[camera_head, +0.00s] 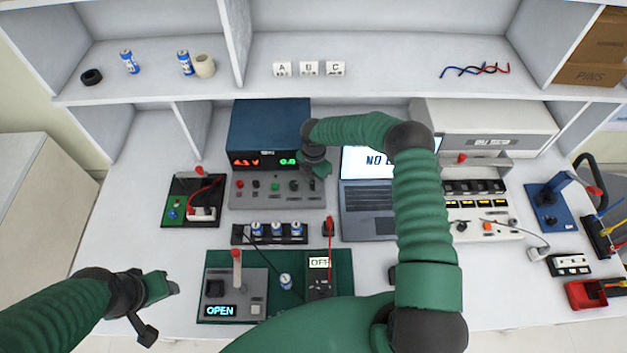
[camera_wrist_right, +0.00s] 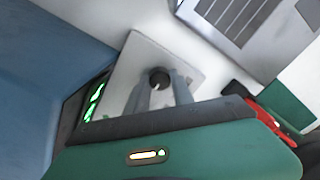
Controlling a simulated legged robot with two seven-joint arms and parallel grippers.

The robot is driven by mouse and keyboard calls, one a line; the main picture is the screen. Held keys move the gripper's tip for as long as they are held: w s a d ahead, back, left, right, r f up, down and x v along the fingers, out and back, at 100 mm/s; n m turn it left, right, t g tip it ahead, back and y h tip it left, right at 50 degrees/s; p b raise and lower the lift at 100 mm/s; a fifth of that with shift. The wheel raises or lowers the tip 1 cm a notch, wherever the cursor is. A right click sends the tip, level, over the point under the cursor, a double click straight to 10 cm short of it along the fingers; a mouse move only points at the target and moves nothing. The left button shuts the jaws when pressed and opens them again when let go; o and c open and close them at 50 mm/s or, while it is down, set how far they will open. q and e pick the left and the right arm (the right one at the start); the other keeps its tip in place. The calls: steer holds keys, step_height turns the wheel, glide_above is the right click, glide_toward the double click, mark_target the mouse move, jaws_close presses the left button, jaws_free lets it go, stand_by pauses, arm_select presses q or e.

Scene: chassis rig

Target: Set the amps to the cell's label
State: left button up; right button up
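The blue power supply (camera_head: 268,128) shows a red voltage reading and a green reading partly hidden by my right arm. Its grey control panel (camera_head: 275,192) carries several knobs. My right gripper (camera_head: 318,168) points down at the panel's right end. In the right wrist view my right gripper (camera_wrist_right: 160,85) has its fingers apart, on either side of a black knob (camera_wrist_right: 158,78); I cannot tell whether they touch it. A blue-and-white cell (camera_head: 285,281) stands on the green mat (camera_head: 230,259); its label is too small to read. My left gripper (camera_head: 160,310) is open and empty at the lower left.
A rack (camera_head: 240,238) holds several cells. A tester reading OPEN (camera_head: 220,310) and a meter reading OFF (camera_head: 319,263) sit on the mat. The laptop (camera_head: 366,205) is partly behind my right arm. Blocks A, B and C (camera_head: 309,69) stand on the shelf.

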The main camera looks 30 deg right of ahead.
steer(key=shift+w+d, duration=0.1)
jaws_close()
steer(key=shift+m, duration=0.3)
steer(key=m+b, duration=0.1)
steer(key=m, duration=0.2)
steer(key=shift+w+b, duration=0.1)
steer(key=shift+b, duration=0.25)
steer(key=m+b, duration=0.1)
steer(key=m, duration=0.4)
steer(key=shift+m+b, duration=0.3)
steer(key=shift+m, duration=0.1)
steer(key=m+b, duration=0.1)
steer(key=m, duration=0.3)
steer(key=shift+r+m, duration=0.1)
steer(key=shift+m, duration=0.2)
steer(key=m+b, duration=0.1)
steer(key=m, duration=0.8)
steer(key=shift+m, duration=0.3)
